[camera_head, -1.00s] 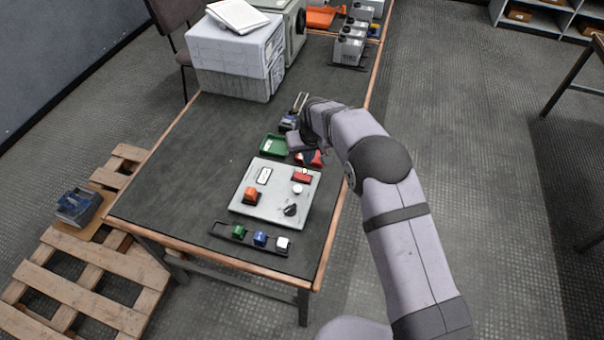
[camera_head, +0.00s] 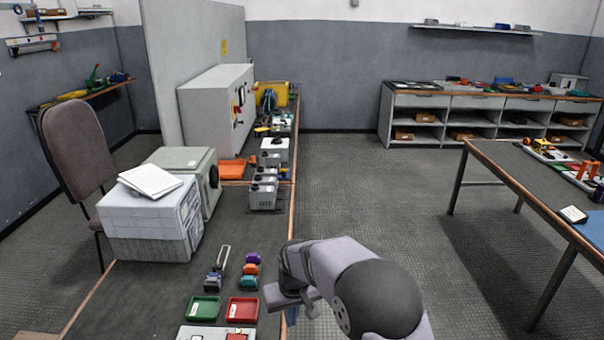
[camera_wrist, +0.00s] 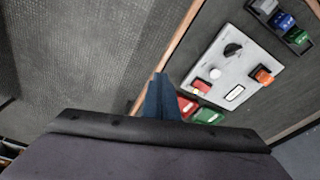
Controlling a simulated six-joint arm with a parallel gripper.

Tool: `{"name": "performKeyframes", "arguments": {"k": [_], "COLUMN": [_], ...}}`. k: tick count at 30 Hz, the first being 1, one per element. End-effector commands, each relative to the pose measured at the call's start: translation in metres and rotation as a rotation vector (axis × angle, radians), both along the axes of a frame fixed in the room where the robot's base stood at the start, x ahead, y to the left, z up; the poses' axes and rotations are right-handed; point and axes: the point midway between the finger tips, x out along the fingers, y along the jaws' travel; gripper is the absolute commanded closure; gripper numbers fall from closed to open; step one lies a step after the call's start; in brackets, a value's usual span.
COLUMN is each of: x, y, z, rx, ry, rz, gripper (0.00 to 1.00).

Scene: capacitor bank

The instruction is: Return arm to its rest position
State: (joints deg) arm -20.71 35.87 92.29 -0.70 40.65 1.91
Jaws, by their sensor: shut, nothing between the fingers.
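My gripper (camera_head: 291,316) is at the right edge of the workbench (camera_head: 165,288) in the head view, beside the red tray (camera_head: 242,310). In the wrist view its blue-grey fingers (camera_wrist: 160,96) are closed together with nothing held. The fingers partly cover the red and green trays there. My bent arm fills the lower right of the head view.
The bench holds a green tray (camera_head: 203,308), a control panel (camera_wrist: 232,70), a rack with coloured blocks (camera_wrist: 284,22), white boxes (camera_head: 150,225) and grey devices (camera_head: 264,190). A second table (camera_head: 520,180) stands right. Floor between is clear.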

Motion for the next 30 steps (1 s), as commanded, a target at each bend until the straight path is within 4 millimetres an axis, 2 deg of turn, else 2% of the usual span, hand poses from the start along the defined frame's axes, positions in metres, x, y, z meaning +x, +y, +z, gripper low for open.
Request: {"name": "performKeyframes", "arguments": {"k": [1, 6, 12, 15, 18, 21, 25, 30], "x": [-0.015, -0.077, -0.163, -0.200, -0.228, -0.247, -0.258, -0.259], "y": [-0.024, -0.089, -0.145, -0.161, -0.171, -0.177, -0.179, -0.179], "z": [0.010, 0.030, 0.037, 0.036, 0.033, 0.031, 0.029, 0.029], "rx": [-0.004, -0.019, -0.028, -0.030, -0.031, -0.030, -0.031, -0.031], "ry": [0.013, 0.066, 0.126, 0.152, 0.171, 0.184, 0.193, 0.195], "rz": [-0.033, -0.128, -0.234, -0.274, -0.304, -0.323, -0.334, -0.335], "gripper": [1.00, 1.00, 1.00, 1.00, 1.00, 1.00, 1.00, 1.00]}}
